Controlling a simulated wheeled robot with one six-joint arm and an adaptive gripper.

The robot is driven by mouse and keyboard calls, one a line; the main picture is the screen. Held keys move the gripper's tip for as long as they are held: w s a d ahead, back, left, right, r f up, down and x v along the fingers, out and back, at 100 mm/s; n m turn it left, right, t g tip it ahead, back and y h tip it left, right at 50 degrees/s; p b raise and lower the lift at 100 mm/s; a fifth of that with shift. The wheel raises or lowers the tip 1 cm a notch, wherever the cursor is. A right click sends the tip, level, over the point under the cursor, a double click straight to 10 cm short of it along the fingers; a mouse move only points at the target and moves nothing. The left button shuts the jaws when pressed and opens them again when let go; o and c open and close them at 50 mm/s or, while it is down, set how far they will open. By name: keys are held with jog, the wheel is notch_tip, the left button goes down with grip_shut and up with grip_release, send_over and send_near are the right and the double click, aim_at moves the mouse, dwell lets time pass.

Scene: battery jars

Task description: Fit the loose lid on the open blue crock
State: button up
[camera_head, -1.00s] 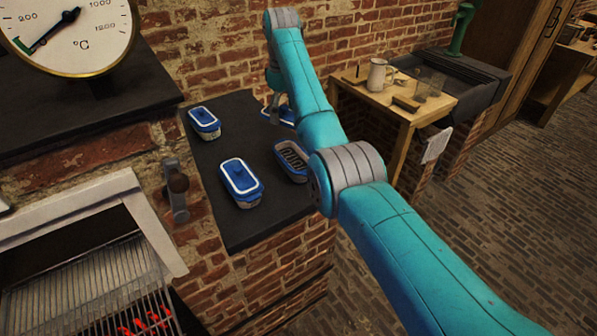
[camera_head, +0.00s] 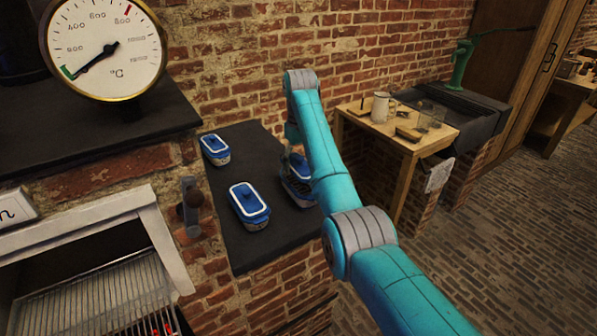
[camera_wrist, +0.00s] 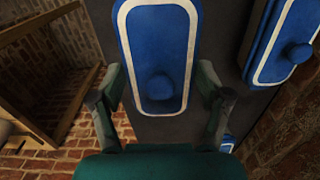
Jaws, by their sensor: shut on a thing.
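The loose lid (camera_head: 297,162) is blue with a white border and hangs over the open blue crock (camera_head: 303,196), whose dark opening partly shows under it. My arm hides part of both. In the wrist view the lid (camera_wrist: 160,35) fills the upper middle, its blue knob towards me. My gripper (camera_wrist: 160,80) has one finger at each long side of the lid and is shut on it. In the head view the gripper is mostly hidden behind my arm. I cannot tell whether the lid touches the crock; a gap seems to show between them.
Two lidded blue crocks stand on the dark counter, one at the front (camera_head: 249,207) and one at the back left (camera_head: 215,150). The dark counter (camera_head: 232,185) has bare room between them. A wooden table (camera_head: 400,135) with a jug (camera_head: 381,107) stands to the right.

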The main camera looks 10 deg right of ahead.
aim_at(300, 164)
jog(key=shift+f, duration=1.9)
jog(key=shift+f, duration=0.45)
jog(key=o, duration=1.3)
jog(key=shift+f, duration=0.1)
notch_tip(300, 164, up, 13)
jog(key=shift+r, duration=0.1)
